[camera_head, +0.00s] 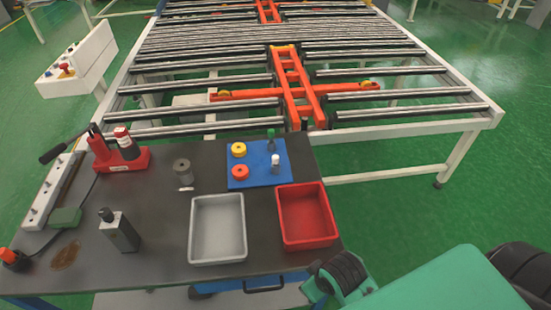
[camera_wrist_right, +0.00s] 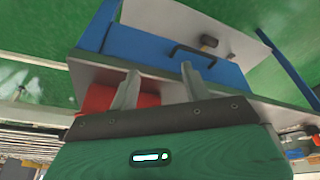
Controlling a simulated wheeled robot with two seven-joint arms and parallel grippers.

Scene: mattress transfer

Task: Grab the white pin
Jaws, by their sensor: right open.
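The white pin (camera_head: 275,159) stands on the blue mat (camera_head: 240,181) at the back right of the dark table. A dark green-topped pin (camera_head: 271,136) stands just behind it. A yellow ring (camera_head: 239,149) and an orange-red ring (camera_head: 240,172) lie to its left. My right arm comes in at the lower right, in front of the table and well short of the mat. My right gripper (camera_wrist_right: 160,72) shows in the right wrist view with its two fingers apart and nothing between them. The pin does not show there. My left gripper is out of view.
A grey tray (camera_head: 217,258) and a red tray (camera_head: 328,238) stand between my right arm and the mat. A grey cylinder (camera_head: 181,168), a dark bottle (camera_head: 118,231) and a red tool stand (camera_head: 127,160) are farther left. A roller conveyor (camera_head: 345,115) adjoins the table's back.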

